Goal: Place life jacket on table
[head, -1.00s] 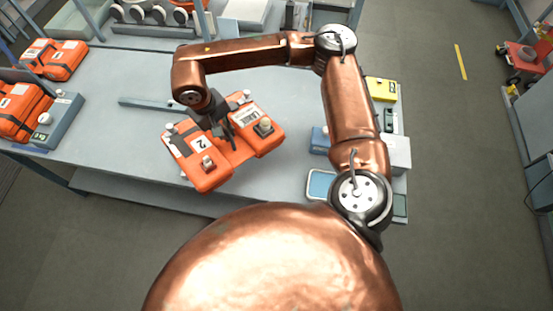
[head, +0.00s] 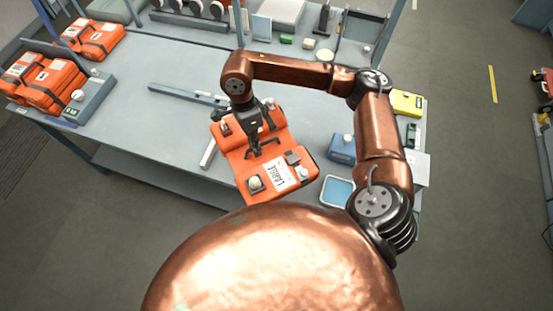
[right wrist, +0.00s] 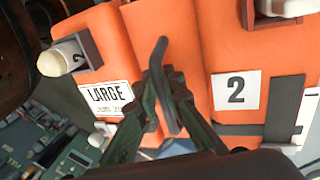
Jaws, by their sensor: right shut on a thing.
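The orange life jacket (head: 237,163) hangs from my right gripper (head: 262,150) over the front part of the grey table (head: 180,128). In the head view its LARGE label faces up near the table's front edge. I cannot tell whether it touches the tabletop. In the right wrist view the life jacket (right wrist: 205,40) fills the upper part, with LARGE and 2 labels. There my right gripper (right wrist: 165,85) is shut on a dark strap or handle of the jacket. My left gripper is not in view.
More orange packs (head: 45,84) lie at the table's left end beside a grey box (head: 90,98). A grey bar (head: 185,94) lies mid-table. A blue box (head: 341,149), a blue tray (head: 337,190) and a yellow case (head: 407,103) stand to the right.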

